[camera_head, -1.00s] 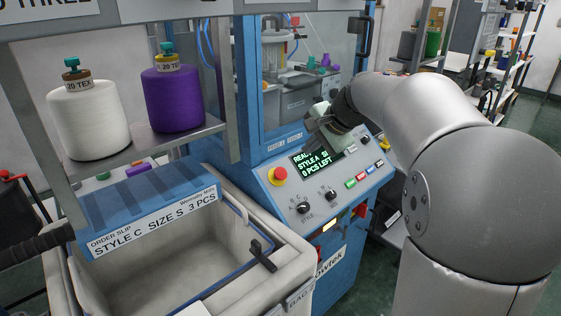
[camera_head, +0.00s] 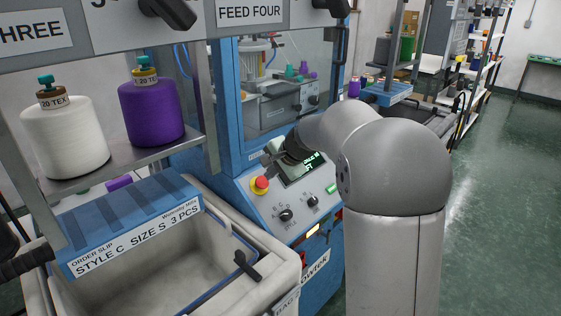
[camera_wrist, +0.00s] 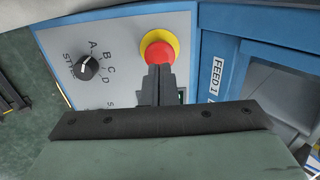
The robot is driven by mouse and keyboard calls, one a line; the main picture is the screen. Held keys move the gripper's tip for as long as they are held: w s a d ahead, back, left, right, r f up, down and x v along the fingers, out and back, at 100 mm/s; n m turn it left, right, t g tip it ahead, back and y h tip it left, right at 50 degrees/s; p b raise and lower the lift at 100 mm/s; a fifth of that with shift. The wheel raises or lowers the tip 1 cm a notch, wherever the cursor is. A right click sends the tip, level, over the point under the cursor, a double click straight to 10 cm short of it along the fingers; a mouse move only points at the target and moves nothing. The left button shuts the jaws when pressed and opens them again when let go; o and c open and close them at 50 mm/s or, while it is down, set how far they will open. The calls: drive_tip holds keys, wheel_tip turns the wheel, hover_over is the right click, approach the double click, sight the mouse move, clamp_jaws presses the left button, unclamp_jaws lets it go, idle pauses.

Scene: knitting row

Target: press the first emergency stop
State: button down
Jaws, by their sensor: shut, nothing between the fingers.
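The emergency stop is a red mushroom button on a yellow ring (camera_head: 260,183), on the blue machine's sloping grey control panel. In the wrist view the red button (camera_wrist: 158,53) sits at the top centre. In the wrist view the shut fingertips (camera_wrist: 158,72) overlap the button's lower edge. Nothing is held. I cannot tell whether the tips touch the button.
A style knob (camera_head: 286,214) and a second knob (camera_head: 312,201) are on the same panel, near a display (camera_head: 300,170). A grey bin (camera_head: 150,275) with an order slip stands in front. Yarn cones (camera_head: 152,112) stand on a shelf at left. Floor at right is clear.

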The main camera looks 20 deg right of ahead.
sight(263, 181)
drive_tip(key=shift+x, duration=1.5)
drive_tip(key=shift+f, duration=0.1)
